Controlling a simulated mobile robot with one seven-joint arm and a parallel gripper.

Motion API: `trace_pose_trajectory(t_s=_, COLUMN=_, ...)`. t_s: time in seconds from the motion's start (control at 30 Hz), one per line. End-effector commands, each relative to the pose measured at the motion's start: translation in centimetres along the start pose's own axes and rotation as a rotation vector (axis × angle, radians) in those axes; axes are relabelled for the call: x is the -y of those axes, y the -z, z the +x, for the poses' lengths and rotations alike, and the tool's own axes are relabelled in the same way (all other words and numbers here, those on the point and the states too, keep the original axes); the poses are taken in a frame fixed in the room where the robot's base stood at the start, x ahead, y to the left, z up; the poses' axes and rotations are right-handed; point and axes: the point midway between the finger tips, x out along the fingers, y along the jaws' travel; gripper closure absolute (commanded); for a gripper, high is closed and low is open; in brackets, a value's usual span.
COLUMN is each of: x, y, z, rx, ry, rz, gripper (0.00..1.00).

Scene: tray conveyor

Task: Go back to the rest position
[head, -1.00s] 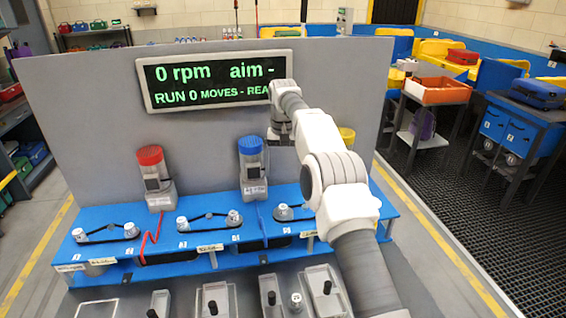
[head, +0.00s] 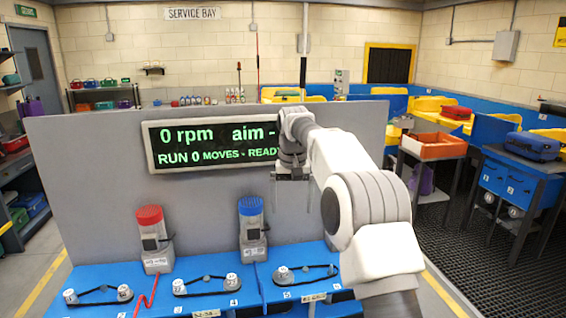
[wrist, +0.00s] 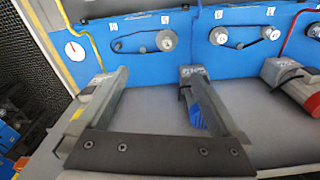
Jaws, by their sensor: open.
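My gripper (head: 292,178) is open and empty, its fingers pointing down in front of the grey panel, just below the right part of the display. In the wrist view the two fingers (wrist: 156,76) are spread apart with nothing between them. My white arm runs from the lower right up to the gripper and hides part of the bench and panel.
The blue bench (head: 215,302) carries belt-and-pulley sets, a red-capped motor (head: 153,240) and a blue-capped motor (head: 252,231). The display (head: 215,144) reads 0 rpm, run 0 moves. An orange tray (head: 433,146) stands at right. The dark floor mat (head: 440,222) has free room.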

Motion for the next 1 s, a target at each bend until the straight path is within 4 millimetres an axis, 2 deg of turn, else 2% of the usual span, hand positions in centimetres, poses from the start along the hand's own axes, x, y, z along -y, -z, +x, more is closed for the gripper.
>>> trace_pose_trajectory(t_s=0.03, x=-0.5, y=-0.8, z=-1.6, rx=-0.015, ry=0.0, rz=-0.003, gripper=0.0)
trace_pose_trajectory(t_s=0.2, x=-1.9, y=-3.6, z=-5.5, rx=-0.059, ry=-0.001, rz=-0.014, gripper=0.0)
trace_pose_trajectory(t_s=0.5, x=-4.7, y=-10.2, z=-10.6, rx=-0.135, ry=-0.005, rz=-0.024, gripper=0.0)
trace_pose_trajectory(t_s=0.73, x=-6.8, y=-16.2, z=-12.8, rx=-0.193, ry=-0.006, rz=-0.025, gripper=0.0)
trace_pose_trajectory(t_s=1.0, x=-9.0, y=-24.0, z=-13.3, rx=-0.26, ry=-0.008, rz=-0.021, gripper=0.0)
